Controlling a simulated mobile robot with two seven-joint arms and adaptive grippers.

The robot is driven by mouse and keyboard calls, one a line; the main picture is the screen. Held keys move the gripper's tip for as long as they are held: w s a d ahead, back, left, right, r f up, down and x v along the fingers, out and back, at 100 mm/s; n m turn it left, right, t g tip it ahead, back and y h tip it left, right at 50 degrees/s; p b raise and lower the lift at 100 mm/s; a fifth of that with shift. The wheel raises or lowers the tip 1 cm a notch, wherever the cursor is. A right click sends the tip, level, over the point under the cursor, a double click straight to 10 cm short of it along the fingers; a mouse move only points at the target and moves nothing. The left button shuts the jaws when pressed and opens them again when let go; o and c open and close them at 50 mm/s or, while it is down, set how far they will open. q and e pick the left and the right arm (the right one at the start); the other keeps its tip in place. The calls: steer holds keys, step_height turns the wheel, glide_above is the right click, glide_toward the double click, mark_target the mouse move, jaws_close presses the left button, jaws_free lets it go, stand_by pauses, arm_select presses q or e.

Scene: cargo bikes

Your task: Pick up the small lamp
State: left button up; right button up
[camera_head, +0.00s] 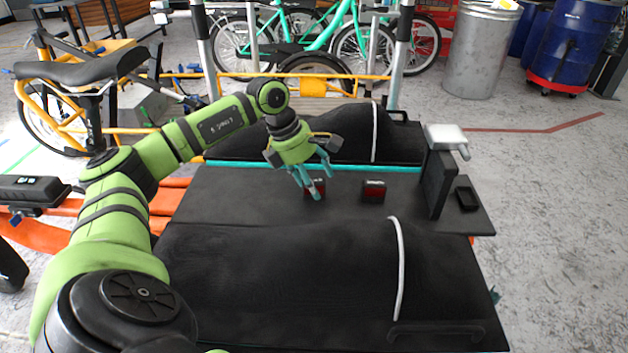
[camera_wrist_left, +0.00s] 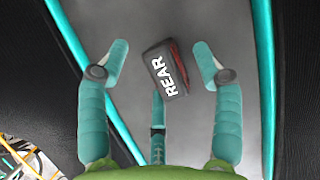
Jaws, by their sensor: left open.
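A small dark lamp with a red face (camera_head: 320,184) is on the black table, partly hidden behind the fingers of my left gripper (camera_head: 314,182). In the left wrist view a lamp (camera_wrist_left: 167,74) shows white "REAR" lettering and a red side, lying tilted. The fingertips of my left gripper (camera_wrist_left: 160,62) are spread apart on either side of it, with gaps visible. A third finger is below it in the picture. A second dark lamp with a red face (camera_head: 374,191) stands to the right on the same table. My right gripper is not in view.
A black upright stand with a white top (camera_head: 440,160) and a small black device (camera_head: 467,199) are at the table's right end. Dark padded humps with white straps rise in front (camera_head: 300,280) and behind (camera_head: 340,135). The table left of the lamps is clear.

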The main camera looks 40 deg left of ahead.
mark_target(322, 178)
arm_select(q)
steer(key=shift+f, duration=0.2)
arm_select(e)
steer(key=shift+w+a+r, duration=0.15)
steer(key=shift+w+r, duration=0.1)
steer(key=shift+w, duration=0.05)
arm_select(q)
steer(key=shift+c, duration=0.4)
steer(key=shift+w, duration=0.1)
steer(key=c, duration=1.2)
steer(key=shift+o, duration=0.2)
steer(key=shift+r, duration=0.1)
